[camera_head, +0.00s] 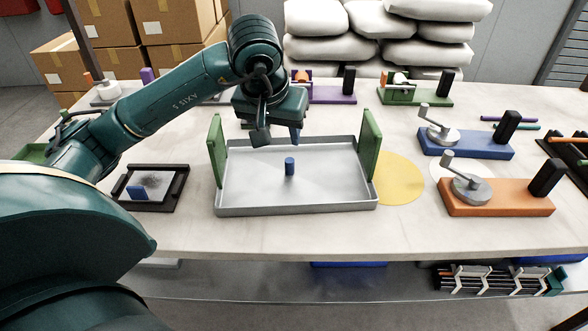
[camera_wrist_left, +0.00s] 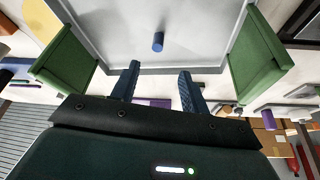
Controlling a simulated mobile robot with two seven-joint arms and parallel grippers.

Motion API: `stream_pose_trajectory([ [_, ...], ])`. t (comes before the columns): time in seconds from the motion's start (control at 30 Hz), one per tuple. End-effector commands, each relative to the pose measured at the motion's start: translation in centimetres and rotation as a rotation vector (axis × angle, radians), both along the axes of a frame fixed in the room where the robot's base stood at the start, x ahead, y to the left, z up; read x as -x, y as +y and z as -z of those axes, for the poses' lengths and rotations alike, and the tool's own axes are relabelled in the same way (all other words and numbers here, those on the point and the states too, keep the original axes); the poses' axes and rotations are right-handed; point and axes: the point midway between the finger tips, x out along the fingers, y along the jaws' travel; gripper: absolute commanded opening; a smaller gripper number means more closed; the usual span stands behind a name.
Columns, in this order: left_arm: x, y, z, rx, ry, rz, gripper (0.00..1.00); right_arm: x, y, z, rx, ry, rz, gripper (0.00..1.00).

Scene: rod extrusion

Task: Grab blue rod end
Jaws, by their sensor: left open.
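A short blue rod end (camera_head: 289,166) stands in the middle of a shallow grey metal tray (camera_head: 300,207) on the table. It also shows in the left wrist view (camera_wrist_left: 158,41), beyond my fingertips and between them. My left gripper (camera_head: 278,138) is open and empty above the tray's back edge, behind and above the blue rod end and apart from it. Its two fingers (camera_wrist_left: 159,80) stand apart in the left wrist view. My right gripper is not in view.
Green upright plates (camera_head: 216,150) and (camera_head: 371,144) flank the tray. A black-framed pad (camera_head: 155,188) with a blue block lies left. A yellow disc (camera_head: 401,180) and orange (camera_head: 497,196) and blue (camera_head: 466,143) crank fixtures stand right. Bare table lies in front.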

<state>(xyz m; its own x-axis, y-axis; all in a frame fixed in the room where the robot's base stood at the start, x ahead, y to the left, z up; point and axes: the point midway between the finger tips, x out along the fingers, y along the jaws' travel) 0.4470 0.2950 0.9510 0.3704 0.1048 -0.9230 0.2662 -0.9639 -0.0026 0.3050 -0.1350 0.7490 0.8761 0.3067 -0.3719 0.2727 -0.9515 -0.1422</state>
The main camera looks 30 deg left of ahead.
Motion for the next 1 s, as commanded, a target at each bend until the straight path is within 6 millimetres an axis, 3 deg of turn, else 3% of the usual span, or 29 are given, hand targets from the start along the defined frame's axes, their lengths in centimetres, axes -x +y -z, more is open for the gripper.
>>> stream_pose_trajectory([
  [0.3,-2.1,0.5,5.5,0.001,0.007,-0.001,0.45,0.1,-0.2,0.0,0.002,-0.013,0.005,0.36],
  [0.57,-3.0,0.6,7.2,0.004,0.004,0.0,0.45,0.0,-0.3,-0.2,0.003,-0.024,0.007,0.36],
  [0.8,-4.6,0.8,10.4,0.004,0.005,-0.001,0.45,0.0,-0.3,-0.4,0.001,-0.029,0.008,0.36],
  [1.0,-5.1,1.0,11.3,0.004,0.001,0.0,0.45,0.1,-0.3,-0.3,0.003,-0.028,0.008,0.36],
])
